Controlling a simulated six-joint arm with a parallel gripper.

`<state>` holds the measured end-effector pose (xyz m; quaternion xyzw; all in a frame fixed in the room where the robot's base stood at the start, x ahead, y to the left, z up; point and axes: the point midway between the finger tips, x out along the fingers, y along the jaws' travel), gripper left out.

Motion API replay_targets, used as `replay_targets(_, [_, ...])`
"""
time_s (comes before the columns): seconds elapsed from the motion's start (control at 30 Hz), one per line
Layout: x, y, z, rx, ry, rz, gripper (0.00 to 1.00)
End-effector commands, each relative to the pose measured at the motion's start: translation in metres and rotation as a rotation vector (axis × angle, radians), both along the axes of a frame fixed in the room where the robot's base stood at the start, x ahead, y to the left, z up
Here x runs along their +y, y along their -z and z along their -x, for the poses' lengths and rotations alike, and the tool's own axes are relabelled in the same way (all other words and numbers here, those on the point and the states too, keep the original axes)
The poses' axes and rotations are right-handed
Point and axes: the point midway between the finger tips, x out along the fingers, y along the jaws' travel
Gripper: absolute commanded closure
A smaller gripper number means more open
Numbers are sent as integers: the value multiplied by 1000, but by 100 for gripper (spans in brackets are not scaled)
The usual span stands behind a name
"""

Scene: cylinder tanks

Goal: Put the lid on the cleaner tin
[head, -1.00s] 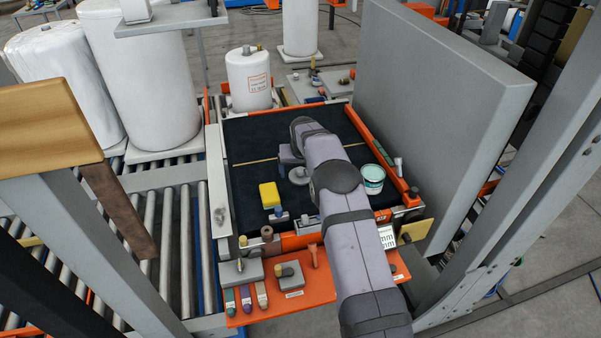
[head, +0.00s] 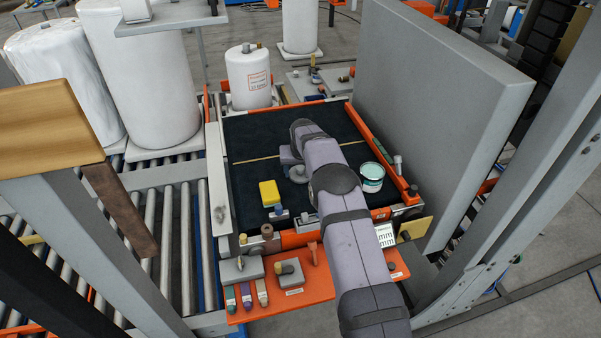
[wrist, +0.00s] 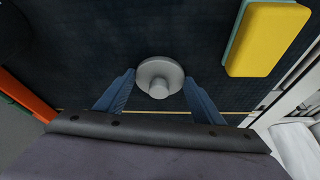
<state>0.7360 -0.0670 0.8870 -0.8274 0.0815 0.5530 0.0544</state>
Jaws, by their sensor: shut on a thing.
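The lid is a grey disc with a round knob, in the middle of the wrist view (wrist: 159,72). My gripper (wrist: 159,80) has a blue finger on each side of it, shut on its rim. In the head view the lid (head: 298,175) shows only in part, beside my arm over the dark mat. I cannot tell whether it is clear of the mat. The cleaner tin (head: 372,183), white and teal, stands upright and open at the right of the mat, pale teal inside. It is apart from my gripper and out of the wrist view.
A yellow and teal sponge (head: 269,193) lies on the mat (head: 250,140) to the left of the lid. An orange rail (head: 380,150) borders the mat behind the tin. A tall grey panel (head: 440,100) stands to the right. The far part of the mat is clear.

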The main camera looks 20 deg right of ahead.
Motion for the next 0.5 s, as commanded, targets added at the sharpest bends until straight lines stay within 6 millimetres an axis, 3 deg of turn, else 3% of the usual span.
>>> replay_targets(0.23, [0,-18,-1,-4,0,0,59])
replay_targets(0.5, [0,-63,-1,-5,1,0,59])
